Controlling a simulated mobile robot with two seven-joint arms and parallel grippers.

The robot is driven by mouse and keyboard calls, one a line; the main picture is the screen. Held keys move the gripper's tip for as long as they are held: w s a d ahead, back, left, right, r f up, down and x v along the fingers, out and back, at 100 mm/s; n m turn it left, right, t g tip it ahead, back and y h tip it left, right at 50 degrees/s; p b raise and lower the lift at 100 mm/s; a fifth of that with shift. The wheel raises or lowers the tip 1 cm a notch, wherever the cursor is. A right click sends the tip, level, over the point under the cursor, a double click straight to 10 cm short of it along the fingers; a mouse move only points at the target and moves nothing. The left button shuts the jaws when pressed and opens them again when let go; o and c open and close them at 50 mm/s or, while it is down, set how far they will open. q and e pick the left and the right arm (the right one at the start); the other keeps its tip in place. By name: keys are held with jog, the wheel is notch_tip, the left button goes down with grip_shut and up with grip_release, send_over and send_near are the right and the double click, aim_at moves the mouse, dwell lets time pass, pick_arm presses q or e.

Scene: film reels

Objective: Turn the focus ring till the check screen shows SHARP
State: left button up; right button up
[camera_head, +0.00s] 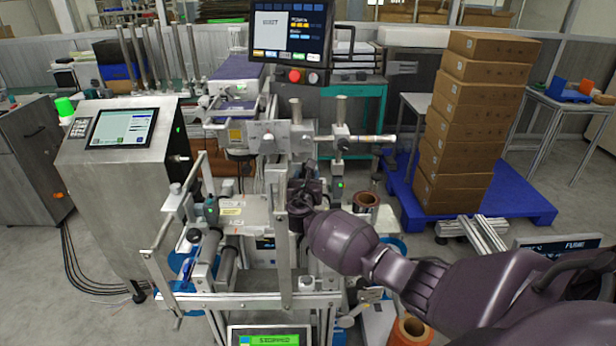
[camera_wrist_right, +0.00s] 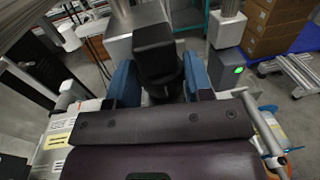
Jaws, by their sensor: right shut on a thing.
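A black block-shaped camera head (camera_wrist_right: 154,42) with a dark round focus ring (camera_wrist_right: 166,88) below it is in the middle of the right wrist view. My right gripper (camera_wrist_right: 161,82) has its blue finger pads on both sides of the ring and is shut on it. In the head view, my right gripper (camera_head: 303,190) reaches in from the right to the machine's middle and hides most of the ring. The check screen (camera_head: 290,30) at the top shows a white panel with a small blurred dark word that I cannot read surely. My left gripper is not in view.
A steel cabinet with a touch screen (camera_head: 122,128) stands left. Metal posts and a crossbar (camera_head: 365,138) stand close around my right gripper. A green-lit display (camera_head: 268,339) is at the bottom. Stacked cartons (camera_head: 465,120) stand on a blue pallet (camera_head: 525,207) to the right.

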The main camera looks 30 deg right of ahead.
dwell(0.4)
jog(key=o, duration=0.9)
jog(key=shift+o, duration=0.2)
